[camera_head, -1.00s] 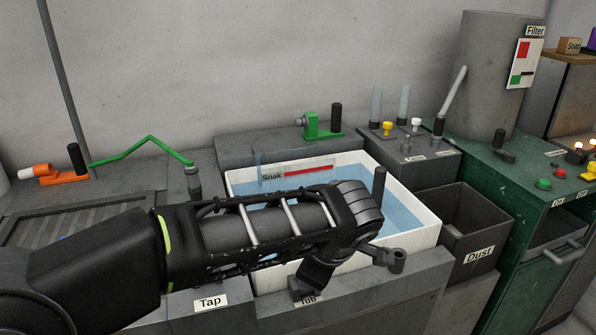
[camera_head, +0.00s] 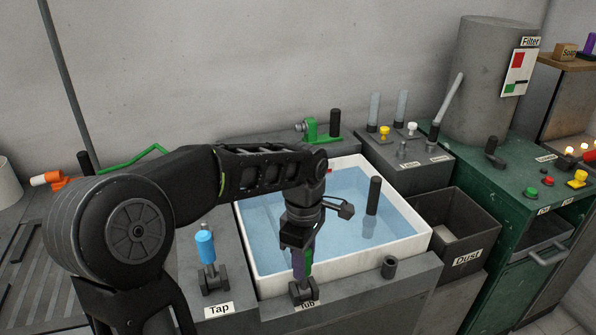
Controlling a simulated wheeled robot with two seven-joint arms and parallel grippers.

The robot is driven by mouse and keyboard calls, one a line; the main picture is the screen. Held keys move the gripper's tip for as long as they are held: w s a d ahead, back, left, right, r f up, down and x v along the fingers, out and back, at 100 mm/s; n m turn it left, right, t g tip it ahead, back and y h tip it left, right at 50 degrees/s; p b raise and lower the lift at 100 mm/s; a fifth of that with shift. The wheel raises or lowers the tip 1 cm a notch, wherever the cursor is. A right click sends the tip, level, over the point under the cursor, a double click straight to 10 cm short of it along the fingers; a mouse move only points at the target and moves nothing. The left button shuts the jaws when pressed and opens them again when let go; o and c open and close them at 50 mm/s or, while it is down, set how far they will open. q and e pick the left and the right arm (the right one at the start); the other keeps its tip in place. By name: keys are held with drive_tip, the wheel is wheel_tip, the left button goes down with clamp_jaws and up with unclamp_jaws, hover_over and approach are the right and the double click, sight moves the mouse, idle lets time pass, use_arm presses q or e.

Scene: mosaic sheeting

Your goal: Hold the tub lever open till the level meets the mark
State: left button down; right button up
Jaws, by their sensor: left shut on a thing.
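The white tub (camera_head: 432,236) holds blue water (camera_head: 345,205), its surface below the rim. My left arm reaches across the tub's left part. The lever stands roughly upright behind the partly covered Tub label (camera_head: 307,304). The Soak plate with its red mark is almost wholly hidden behind my arm, so I cannot read the level against it. My right gripper is not in view.
The tap lever (camera_head: 207,255) with a blue handle stands left of the tub. A dark post (camera_head: 374,196) rises from the water. The Dust bin (camera_head: 482,215) and a green cabinet (camera_head: 500,190) stand to the right. A green fixture (camera_head: 318,132) sits behind.

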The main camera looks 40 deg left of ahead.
use_arm(q)
drive_tip(key=c, duration=1)
unclamp_jaws()
drive_tip(key=shift+w+a, duration=0.1)
wheel_tip(320, 180, up, 8)
drive_tip(key=shift+a+f, duration=0.1)
drive_tip(key=shift+a, duration=0.05)
